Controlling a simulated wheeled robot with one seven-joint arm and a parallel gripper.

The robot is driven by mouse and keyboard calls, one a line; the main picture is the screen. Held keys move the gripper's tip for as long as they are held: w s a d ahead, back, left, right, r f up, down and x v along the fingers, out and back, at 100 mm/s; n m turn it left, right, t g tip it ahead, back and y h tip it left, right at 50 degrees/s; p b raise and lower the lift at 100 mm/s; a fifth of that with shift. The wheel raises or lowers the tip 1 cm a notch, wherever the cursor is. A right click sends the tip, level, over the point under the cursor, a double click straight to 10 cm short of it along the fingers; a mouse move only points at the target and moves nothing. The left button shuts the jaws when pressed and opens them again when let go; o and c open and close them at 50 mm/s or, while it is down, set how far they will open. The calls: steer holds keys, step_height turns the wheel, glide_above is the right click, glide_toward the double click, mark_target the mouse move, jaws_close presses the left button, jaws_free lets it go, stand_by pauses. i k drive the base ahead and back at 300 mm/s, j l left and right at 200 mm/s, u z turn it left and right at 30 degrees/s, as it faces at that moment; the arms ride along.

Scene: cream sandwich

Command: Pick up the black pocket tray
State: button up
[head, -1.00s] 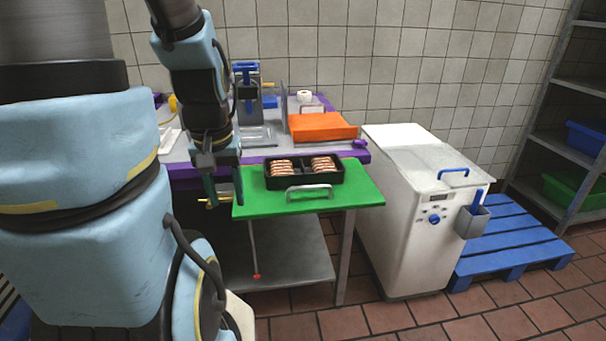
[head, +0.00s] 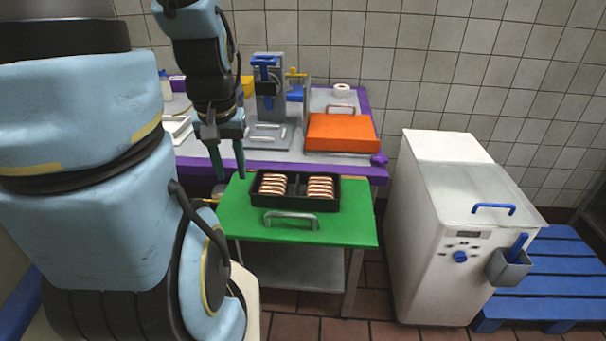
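The black pocket tray (head: 295,203) lies on a green board (head: 345,236) at the front of the table. Its two pockets hold rows of sliced, cream-filled sandwiches (head: 273,185). A grey bar handle lies on the green board in front of the tray. My gripper (head: 229,176) hangs fingers down just left of the tray's back left corner, apart from it. Its two dark green fingers stand apart with nothing between them.
An orange box or board (head: 342,133) with a handle lies behind the tray. A grey press with blue parts (head: 268,95) stands at the back. A white machine (head: 440,270) stands right of the table, beside a blue pallet (head: 560,270). A white tray (head: 177,127) lies at the left.

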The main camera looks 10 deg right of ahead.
mark_target(295, 198)
steer(key=l+u, duration=0.45)
steer(key=u, duration=0.2)
steer(key=k+u, duration=0.1)
steer(key=u, duration=0.35)
steer(key=k+u, duration=0.15)
steer(key=u, duration=0.25)
steer(key=k+u, duration=0.1)
steer(key=u, duration=0.35)
